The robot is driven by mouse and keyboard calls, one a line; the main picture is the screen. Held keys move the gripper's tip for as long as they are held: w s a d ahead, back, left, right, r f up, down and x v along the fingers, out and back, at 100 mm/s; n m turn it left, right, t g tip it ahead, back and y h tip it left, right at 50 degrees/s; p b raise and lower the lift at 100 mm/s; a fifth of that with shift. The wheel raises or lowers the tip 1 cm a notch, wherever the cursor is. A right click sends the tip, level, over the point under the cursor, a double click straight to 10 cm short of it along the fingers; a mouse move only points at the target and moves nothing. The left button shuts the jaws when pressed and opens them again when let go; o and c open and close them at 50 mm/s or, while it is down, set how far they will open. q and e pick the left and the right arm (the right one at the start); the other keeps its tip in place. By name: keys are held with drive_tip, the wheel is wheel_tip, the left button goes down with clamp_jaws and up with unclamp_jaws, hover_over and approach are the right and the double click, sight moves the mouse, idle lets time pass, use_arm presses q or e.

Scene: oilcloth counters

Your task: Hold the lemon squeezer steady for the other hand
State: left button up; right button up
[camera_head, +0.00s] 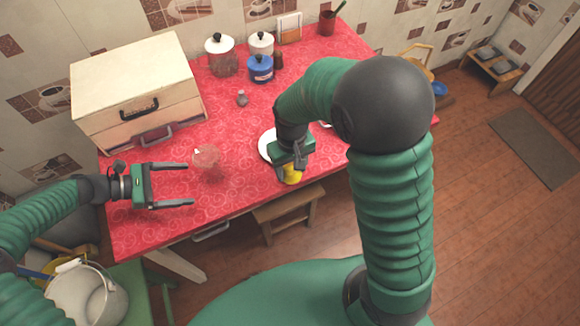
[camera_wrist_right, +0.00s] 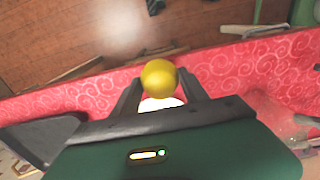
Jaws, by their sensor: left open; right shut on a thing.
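The lemon squeezer appears to be the clear glass piece (camera_head: 206,157) on the red cloth, left of the middle of the counter in the head view. My left gripper (camera_head: 191,184) is open and empty, its two fingers pointing right, just nearer than the glass piece and apart from it. My right gripper (camera_head: 291,165) is shut on a yellow lemon (camera_head: 292,176), near the counter's front edge beside a white plate (camera_head: 267,143). The lemon (camera_wrist_right: 160,74) sits between the fingertips in the right wrist view. My right gripper and arm hide part of the plate.
A wooden bread box (camera_head: 135,85) stands at the back left. A small grey shaker (camera_head: 242,99) stands mid-counter. A wooden stool (camera_head: 288,211) is below the front edge.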

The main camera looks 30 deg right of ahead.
sight(207, 169)
use_arm(q)
drive_tip(key=w+n+h, duration=0.1)
drive_tip(key=w+a+n+t+h, duration=0.1)
drive_tip(key=w, duration=0.1)
use_arm(e)
drive_tip(key=shift+w+d+f, duration=0.1)
drive_tip(key=shift+f, duration=0.45)
use_arm(q)
drive_tip(key=b+x, duration=0.1)
drive_tip(key=x, duration=0.8)
drive_tip(key=shift+d, duration=0.35)
use_arm(e)
drive_tip(key=shift+f, duration=0.45)
